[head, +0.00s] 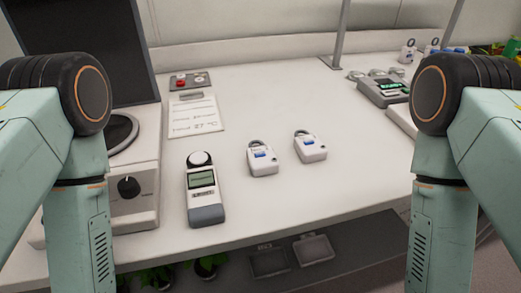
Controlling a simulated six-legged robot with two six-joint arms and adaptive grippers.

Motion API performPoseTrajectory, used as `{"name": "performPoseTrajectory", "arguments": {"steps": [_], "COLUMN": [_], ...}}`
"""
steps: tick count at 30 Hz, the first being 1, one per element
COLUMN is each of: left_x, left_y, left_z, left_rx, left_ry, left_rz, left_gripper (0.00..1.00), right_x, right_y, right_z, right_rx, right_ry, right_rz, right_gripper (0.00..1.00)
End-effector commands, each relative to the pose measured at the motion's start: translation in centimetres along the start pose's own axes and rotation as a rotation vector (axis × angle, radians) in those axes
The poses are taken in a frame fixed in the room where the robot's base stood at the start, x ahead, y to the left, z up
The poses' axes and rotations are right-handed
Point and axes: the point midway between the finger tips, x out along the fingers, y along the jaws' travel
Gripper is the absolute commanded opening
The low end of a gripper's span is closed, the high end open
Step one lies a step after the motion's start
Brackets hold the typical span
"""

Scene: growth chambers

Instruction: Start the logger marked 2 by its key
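Two small white loggers with dark loops on top and blue patches lie on the white bench. One logger (263,165) is near the middle; the other logger (312,151) is just right of it and a little farther back. Each has a small dark spot near its lower right corner. Their number marks are too small to read, so I cannot tell which is marked 2. My two arms come in at the left and right edges and bend down out of the picture. Neither gripper shows.
A handheld meter (204,203) with a round white top lies left of the loggers. A balance-like device with a knob (129,187) stands farther left. A paper card (194,117) lies behind. A grey device (383,91) is at back right. The bench between is clear.

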Motion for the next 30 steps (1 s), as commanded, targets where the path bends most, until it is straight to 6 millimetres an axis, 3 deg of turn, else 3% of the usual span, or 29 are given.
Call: {"name": "performPoseTrajectory", "arguments": {"steps": [10, 30], "left_x": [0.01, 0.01], "left_y": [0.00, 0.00], "left_z": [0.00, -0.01], "left_rx": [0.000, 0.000], "left_ry": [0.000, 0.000], "left_rz": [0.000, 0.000], "left_gripper": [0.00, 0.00], "right_x": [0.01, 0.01], "right_y": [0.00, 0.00], "right_z": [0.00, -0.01], "right_rx": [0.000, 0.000], "right_ry": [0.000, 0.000], "right_rz": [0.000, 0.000], "right_gripper": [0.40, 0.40]}}
